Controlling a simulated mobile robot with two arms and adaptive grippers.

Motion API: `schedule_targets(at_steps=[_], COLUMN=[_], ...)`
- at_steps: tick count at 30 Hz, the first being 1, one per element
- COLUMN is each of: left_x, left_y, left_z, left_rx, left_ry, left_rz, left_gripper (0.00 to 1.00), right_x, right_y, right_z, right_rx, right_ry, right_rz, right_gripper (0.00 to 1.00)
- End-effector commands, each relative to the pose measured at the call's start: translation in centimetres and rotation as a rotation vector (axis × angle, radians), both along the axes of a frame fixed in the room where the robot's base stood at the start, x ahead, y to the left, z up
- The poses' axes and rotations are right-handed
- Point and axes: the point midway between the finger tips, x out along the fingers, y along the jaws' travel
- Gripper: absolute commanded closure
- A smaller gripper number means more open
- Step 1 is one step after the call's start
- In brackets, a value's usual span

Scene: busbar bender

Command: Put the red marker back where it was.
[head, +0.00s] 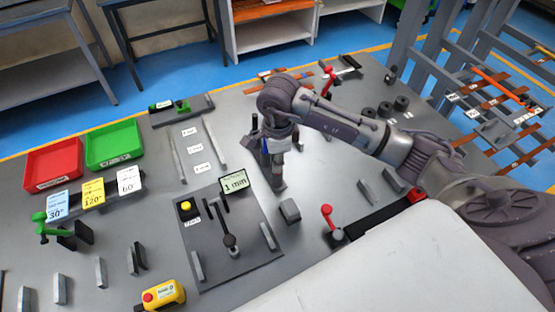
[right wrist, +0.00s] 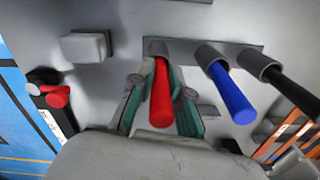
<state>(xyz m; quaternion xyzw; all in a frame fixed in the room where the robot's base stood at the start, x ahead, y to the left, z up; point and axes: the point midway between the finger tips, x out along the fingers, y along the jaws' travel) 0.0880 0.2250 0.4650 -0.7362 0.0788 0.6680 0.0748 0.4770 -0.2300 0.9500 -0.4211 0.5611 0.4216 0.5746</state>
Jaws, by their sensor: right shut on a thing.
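The red marker (right wrist: 161,95) stands between the teal-padded fingers of my right gripper (right wrist: 160,88), which is shut on it. Its far end is at the mouth of the leftmost grey holder cup (right wrist: 156,46) in the right wrist view and appears to be inside it; how deep is hidden. The blue marker (right wrist: 232,95) and the black marker (right wrist: 292,93) stand in the other two cups of the same row. In the head view my right gripper (head: 277,178) points down at the middle of the table, and the red marker is hidden there. My left gripper is not in view.
The grey table (head: 330,170) holds a bender panel with a "1 min" display (head: 234,182) and levers near the gripper. A small grey block (head: 290,211) and a red-knobbed lever (head: 327,212) are close by. Red (head: 53,165) and green (head: 113,145) trays stand left.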

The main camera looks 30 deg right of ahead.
Motion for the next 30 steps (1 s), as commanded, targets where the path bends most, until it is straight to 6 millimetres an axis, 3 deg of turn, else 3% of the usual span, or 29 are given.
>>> schedule_targets(at_steps=[4, 5, 9, 21, 23, 30], left_x=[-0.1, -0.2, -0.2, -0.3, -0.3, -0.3], left_y=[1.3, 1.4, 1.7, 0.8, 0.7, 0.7], left_z=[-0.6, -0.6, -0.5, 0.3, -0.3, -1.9], left_rx=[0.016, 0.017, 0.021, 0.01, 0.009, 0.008], left_ry=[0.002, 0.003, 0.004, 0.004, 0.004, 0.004], left_rz=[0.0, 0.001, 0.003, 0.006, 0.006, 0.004], left_gripper=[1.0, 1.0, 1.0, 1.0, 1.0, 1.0], right_x=[0.0, 0.0, 0.0, 0.0, 0.1, 0.1], right_y=[0.0, 0.0, 0.0, 0.0, 0.0, -0.1], right_z=[-0.5, -0.5, -0.4, 0.3, 0.7, 5.7], right_rx=[0.001, 0.001, 0.001, 0.001, 0.0, 0.001], right_ry=[0.0, 0.0, 0.001, 0.002, -0.002, -0.007], right_rz=[0.0, 0.0, 0.001, 0.001, 0.001, 0.002], right_gripper=[1.0, 0.82, 0.58, 0.58, 0.58, 0.58])
